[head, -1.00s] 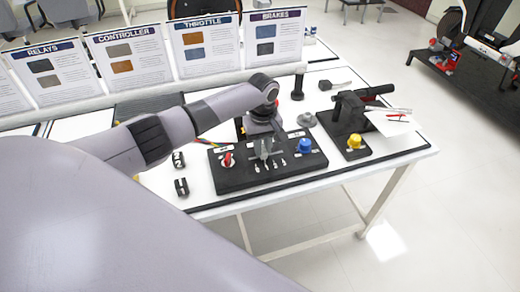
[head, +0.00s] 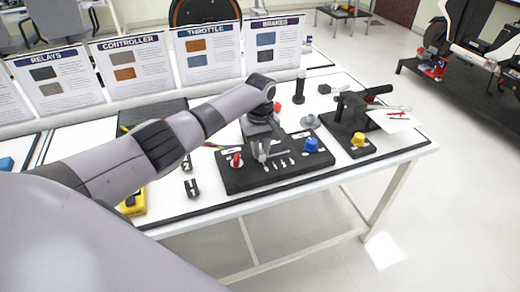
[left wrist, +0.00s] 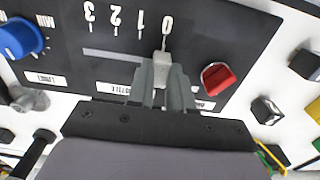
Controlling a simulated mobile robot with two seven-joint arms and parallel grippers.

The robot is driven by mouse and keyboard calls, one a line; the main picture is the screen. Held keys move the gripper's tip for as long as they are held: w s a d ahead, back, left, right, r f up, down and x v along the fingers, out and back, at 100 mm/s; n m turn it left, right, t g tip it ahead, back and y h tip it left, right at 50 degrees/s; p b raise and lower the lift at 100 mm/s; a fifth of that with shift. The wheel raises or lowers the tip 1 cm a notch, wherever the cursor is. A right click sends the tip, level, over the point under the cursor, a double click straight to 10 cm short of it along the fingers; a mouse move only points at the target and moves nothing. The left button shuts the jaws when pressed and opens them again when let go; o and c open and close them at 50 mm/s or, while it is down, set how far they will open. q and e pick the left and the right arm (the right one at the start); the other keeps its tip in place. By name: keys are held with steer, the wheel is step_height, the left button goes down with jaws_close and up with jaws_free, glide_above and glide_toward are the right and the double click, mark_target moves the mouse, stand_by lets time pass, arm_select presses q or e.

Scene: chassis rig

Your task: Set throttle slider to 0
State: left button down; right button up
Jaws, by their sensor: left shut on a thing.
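The black control panel (head: 240,182) lies on the white table, with a throttle slider along a slot. In the left wrist view the panel (left wrist: 235,45) appears upside down, with marks 3, 2, 1, 0 from left to right. The light grey slider knob (left wrist: 163,60) stands at the right end of the slot, in line with the 0 mark (left wrist: 166,25). My left gripper (left wrist: 164,78) is shut on the slider knob, one finger on each side. In the head view my left gripper (head: 262,150) is over the panel's left half. My right gripper is not in view.
A red knob (left wrist: 217,78) sits close to the gripper; a blue knob (left wrist: 20,38) is at the panel's other end. Small black numbered blocks (head: 191,188) lie left of the panel. A black lever unit with a yellow knob (head: 359,139) stands to the right.

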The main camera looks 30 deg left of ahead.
arm_select(q)
steer(key=shift+a, duration=0.35)
steer(key=c, duration=1.1)
jaws_free()
steer(key=shift+s+r, duration=0.1)
steer(key=shift+o, duration=0.5)
steer(key=shift+d, duration=0.1)
steer(key=shift+r, duration=3.55)
steer(key=shift+s, duration=0.1)
